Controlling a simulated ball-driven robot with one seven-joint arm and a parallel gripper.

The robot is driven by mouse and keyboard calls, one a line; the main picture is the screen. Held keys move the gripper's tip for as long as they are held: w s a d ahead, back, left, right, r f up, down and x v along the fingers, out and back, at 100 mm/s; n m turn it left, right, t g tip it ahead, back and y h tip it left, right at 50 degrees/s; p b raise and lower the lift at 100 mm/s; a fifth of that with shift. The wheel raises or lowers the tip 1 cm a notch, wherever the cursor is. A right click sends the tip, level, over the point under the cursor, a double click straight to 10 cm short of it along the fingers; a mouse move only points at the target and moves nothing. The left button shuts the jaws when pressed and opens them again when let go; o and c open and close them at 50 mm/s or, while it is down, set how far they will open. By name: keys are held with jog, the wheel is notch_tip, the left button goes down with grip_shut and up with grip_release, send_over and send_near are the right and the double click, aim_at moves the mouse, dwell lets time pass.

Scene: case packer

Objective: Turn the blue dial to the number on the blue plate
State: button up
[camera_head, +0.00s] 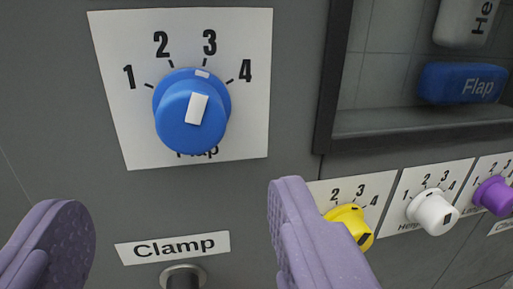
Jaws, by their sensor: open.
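The blue dial (184,132) sits on a white card (120,60) marked 1 to 4, in the upper left of the head camera view. Its white marks point up and slightly right, about at the 3. The word under the dial is partly hidden by it and seems to read "Flap". My gripper (178,208) is open and empty, its two purple fingers wide apart. It is below the dial in the picture and does not touch it.
A "Clamp" label (172,247) sits above a dark knob or rod (184,280) between my fingers. Yellow (352,222), white (434,212) and purple (494,194) dials are at right, the yellow partly behind my right finger. A framed window shows a blue "Flap" block (440,84).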

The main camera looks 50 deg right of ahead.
aim_at(193, 131)
jog(key=b+x, duration=0.1)
jog(key=x, duration=0.6)
jog(key=shift+w+d, duration=0.2)
jog(key=c, duration=1.1)
jog(key=shift+o, duration=0.2)
jog(key=shift+n, duration=0.4)
jog(key=n+b, duration=0.1)
jog(key=n, duration=0.1)
jog(key=shift+s+n, duration=0.1)
jog(key=shift+n, duration=0.3)
jog(key=shift+n+b, duration=0.35)
jog(key=shift+n, duration=1.85)
jog(key=o, duration=1.1)
jog(key=shift+c, duration=0.2)
